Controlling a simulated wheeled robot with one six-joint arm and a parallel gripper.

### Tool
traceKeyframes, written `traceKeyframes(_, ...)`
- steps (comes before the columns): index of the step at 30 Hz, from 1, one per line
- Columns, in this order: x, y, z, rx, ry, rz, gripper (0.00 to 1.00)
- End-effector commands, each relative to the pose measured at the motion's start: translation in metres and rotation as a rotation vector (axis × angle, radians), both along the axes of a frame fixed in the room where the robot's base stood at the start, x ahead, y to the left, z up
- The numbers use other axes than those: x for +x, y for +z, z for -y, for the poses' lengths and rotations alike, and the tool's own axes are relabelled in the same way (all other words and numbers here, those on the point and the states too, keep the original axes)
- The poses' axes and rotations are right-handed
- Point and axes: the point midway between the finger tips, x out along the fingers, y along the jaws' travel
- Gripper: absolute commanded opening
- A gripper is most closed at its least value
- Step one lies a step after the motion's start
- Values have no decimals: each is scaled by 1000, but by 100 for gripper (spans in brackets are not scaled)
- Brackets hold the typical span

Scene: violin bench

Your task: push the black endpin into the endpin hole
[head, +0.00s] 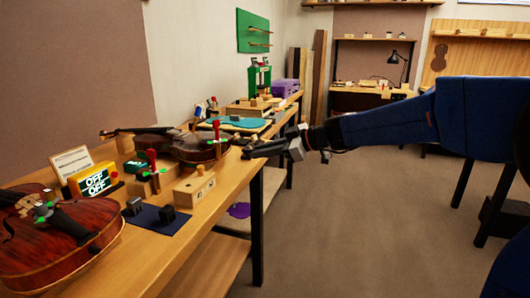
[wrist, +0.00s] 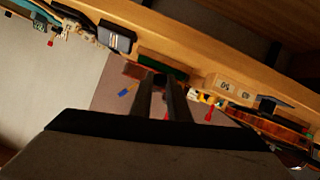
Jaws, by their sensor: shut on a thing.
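My gripper (head: 250,152) reaches in from the right, level with the bench top, its fingers pointing left. It is shut on a small dark piece, the black endpin (wrist: 160,80), which shows between the fingertips in the wrist view. In the head view the endpin is too small to tell from the dark fingers. A brown violin (head: 190,150) lies on the bench just left of the fingertips, its near end facing my gripper. I cannot make out the endpin hole, nor whether the endpin touches the violin.
A red-handled clamp (head: 216,128) stands at the violin's near end. A wooden block (head: 194,189) and a dark blue mat (head: 157,219) with small black parts lie nearer. Another violin (head: 60,235) fills the bench's lower left.

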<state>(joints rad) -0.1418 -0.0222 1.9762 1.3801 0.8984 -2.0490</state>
Motion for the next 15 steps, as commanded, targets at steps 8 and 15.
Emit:
traceKeyframes(8,7,0,-21,0,1,-1,0)
traceKeyframes(15,14,0,-38,0,1,0,0)
